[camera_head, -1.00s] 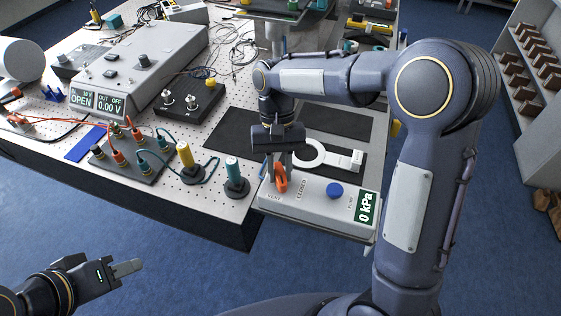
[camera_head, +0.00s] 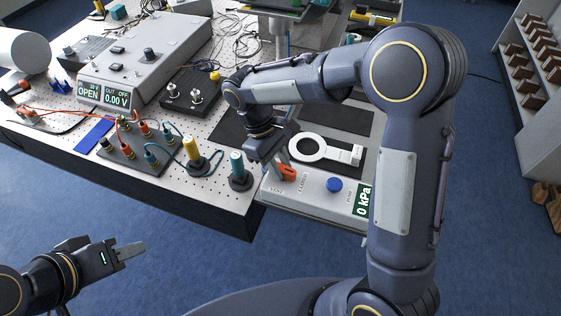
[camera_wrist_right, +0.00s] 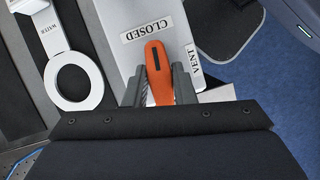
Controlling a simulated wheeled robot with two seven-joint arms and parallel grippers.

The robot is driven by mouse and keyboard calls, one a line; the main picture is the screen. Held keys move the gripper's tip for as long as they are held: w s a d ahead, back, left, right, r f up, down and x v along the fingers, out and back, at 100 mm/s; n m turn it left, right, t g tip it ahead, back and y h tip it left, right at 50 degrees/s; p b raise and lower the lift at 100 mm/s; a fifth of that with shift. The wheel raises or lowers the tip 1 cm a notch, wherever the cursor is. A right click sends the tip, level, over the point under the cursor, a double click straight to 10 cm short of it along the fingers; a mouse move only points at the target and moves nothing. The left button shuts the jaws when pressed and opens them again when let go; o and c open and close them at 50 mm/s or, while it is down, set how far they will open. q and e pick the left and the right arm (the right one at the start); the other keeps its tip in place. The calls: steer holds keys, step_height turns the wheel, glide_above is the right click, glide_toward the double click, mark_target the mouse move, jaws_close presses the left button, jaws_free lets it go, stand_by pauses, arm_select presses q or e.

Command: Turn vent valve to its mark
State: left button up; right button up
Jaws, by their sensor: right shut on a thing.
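The vent valve's orange handle (camera_head: 288,173) is on top of the white pump box (camera_head: 318,207), between printed VENT and CLOSED labels. My right gripper (camera_head: 282,163) is shut on this handle. In the right wrist view the orange handle (camera_wrist_right: 158,62) sits between the fingers (camera_wrist_right: 158,88). Its dark-slotted end points near the CLOSED label (camera_wrist_right: 147,30), with the VENT label (camera_wrist_right: 195,54) to its right. The box's display reads 0 kPa (camera_head: 362,199). My left gripper (camera_head: 131,250) is empty, off the table's front; its finger gap is not clear.
A blue knob (camera_head: 334,185) is on the box, right of the handle. A white ring-shaped tool (camera_head: 308,149) lies behind it. A teal post (camera_head: 238,168) and a yellow post (camera_head: 191,152) stand close to the left. A jack panel with cables (camera_head: 133,152) is further left.

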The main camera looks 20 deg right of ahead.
steer(key=shift+n+t, duration=0.3)
steer(key=shift+n, duration=0.3)
steer(key=o, duration=1)
steer(key=v, duration=0.8)
steer(key=shift+a+f, duration=0.1)
steer(key=shift+a, duration=0.1)
